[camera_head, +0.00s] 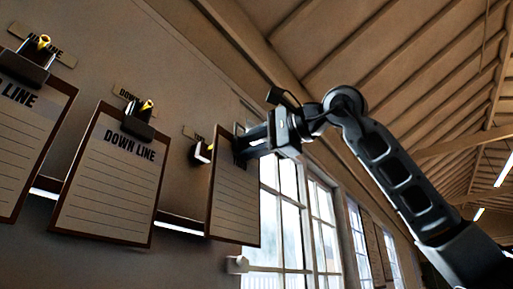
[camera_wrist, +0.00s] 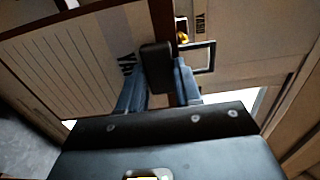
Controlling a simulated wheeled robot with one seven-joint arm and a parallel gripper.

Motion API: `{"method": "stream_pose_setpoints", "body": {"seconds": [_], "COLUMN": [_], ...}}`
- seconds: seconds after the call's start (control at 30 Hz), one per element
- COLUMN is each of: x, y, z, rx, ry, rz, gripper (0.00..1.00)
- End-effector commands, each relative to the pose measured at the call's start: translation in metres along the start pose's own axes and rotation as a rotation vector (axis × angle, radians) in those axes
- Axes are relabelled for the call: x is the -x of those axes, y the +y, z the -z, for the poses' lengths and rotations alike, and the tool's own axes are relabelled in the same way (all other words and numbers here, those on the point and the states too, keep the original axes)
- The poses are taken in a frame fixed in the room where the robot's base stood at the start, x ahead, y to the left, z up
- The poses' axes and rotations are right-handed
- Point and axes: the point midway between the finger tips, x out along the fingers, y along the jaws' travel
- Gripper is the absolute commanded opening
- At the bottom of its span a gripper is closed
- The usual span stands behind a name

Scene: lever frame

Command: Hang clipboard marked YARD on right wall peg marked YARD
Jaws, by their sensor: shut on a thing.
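The held clipboard (camera_head: 232,205) is a lined sheet on a brown board, hanging from my gripper (camera_head: 250,143) beside the wall. In the wrist view the clipboard (camera_wrist: 70,65) lies at the left, with part of its "YA…" lettering showing. My gripper (camera_wrist: 160,92) is shut on the clipboard at its top, near the dark clip (camera_wrist: 157,68). A peg (camera_head: 203,152) with a yellow tip stands left of the clipboard, apart from it. In the wrist view the peg (camera_wrist: 182,30) is just beyond the board's edge, next to a label (camera_wrist: 201,22) reading YARD.
A clipboard marked DOWN LINE (camera_head: 107,185) and another marked LINE (camera_head: 25,140) hang on pegs at left. A dark square outline (camera_wrist: 212,57) shows by the peg; I cannot tell what it belongs to. Windows (camera_head: 290,215) lie to the right.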

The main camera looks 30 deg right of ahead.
Motion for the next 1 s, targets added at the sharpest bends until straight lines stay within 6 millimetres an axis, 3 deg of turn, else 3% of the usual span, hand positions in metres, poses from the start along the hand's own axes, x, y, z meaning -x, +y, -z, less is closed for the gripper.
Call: {"method": "stream_pose_setpoints", "body": {"seconds": [1.0], "x": [-0.046], "y": [0.001], "z": [0.0], "rx": [-0.001], "ry": [-0.002], "rz": [0.001], "gripper": [0.07]}}
